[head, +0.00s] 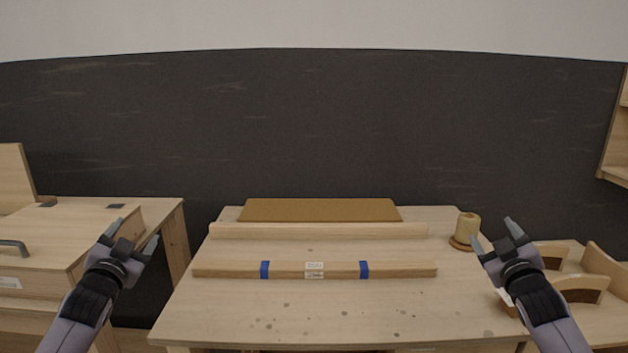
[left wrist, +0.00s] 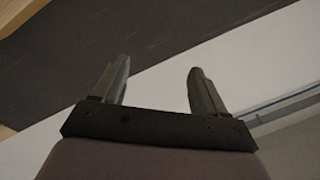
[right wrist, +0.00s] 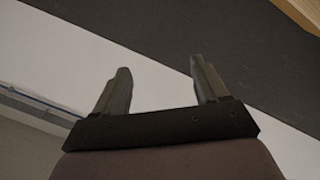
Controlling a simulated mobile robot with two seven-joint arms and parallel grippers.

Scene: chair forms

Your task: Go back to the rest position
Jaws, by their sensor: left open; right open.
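My left gripper (head: 133,237) is raised at the left of the head view, in front of the left cabinet. Its two fingers are apart and empty, as the left wrist view (left wrist: 158,85) also shows. My right gripper (head: 494,236) is raised at the right of the head view, near the table's right edge. Its fingers are apart with nothing between them, also in the right wrist view (right wrist: 162,85). Both wrist views show only wall and ceiling-like surfaces beyond the fingers.
A wooden table (head: 290,315) stands in the middle. On it lie a wooden bar with blue bands (head: 215,270), a plain bar (head: 320,230), a brown board (head: 320,209) and a wooden cup (head: 468,226). A cabinet (head: 60,235) stands left; curved wooden parts (head: 575,287) lie right.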

